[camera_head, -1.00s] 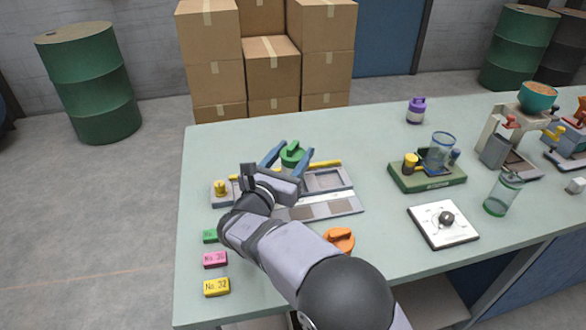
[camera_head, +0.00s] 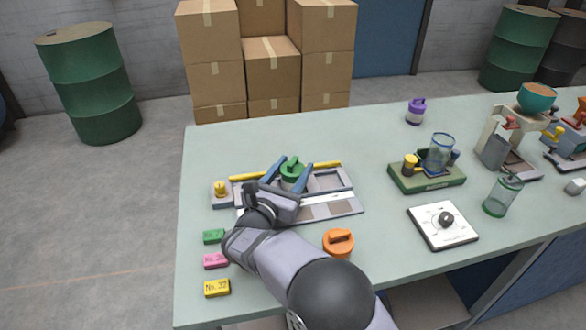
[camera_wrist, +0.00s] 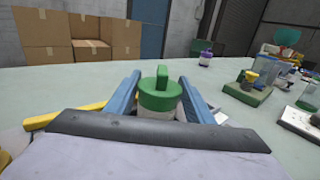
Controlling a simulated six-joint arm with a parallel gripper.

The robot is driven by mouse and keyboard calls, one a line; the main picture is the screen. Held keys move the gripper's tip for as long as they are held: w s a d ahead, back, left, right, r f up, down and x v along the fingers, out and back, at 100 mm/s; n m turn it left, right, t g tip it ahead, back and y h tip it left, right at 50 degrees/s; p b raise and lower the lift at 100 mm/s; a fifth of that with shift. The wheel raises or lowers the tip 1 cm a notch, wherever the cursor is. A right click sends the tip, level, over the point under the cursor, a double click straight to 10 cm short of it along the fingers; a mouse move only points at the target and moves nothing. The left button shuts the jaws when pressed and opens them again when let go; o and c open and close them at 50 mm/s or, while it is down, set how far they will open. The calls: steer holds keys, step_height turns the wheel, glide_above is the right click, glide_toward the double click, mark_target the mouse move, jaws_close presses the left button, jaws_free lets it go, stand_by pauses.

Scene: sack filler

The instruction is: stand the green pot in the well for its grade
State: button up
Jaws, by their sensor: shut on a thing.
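The green pot (camera_head: 292,170) has a green lid with a raised grip and a pale body. My gripper (camera_head: 294,172) is shut on it, with one blue finger on each side. In the wrist view the pot (camera_wrist: 158,97) looks upright between the fingers (camera_wrist: 158,100). It is over the middle of the grey tray with square wells (camera_head: 345,181). My gripper hides the pot's base and the wells under it, so I cannot tell whether it touches the tray. A strip with differently shaded patches (camera_head: 335,207) lies along the tray's near side.
Green, pink and yellow tags (camera_head: 216,287) lie left of my arm. An orange-lidded pot (camera_head: 339,243) stands close to its right. A purple pot (camera_head: 416,111), a green-based device (camera_head: 428,181) and a white dial plate (camera_head: 443,225) stand further right.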

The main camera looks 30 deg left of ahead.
steer(key=o, duration=1.2)
steer(key=shift+f, duration=0.1)
steer(key=shift+c, duration=0.2)
steer(key=shift+s+r, duration=0.1)
steer(key=shift+r, duration=0.1)
steer(key=s, duration=0.4)
steer(key=s+d+b, duration=0.1)
steer(key=s, duration=0.6)
steer(key=shift+s+d, duration=0.3)
steer(key=shift+s, duration=0.1)
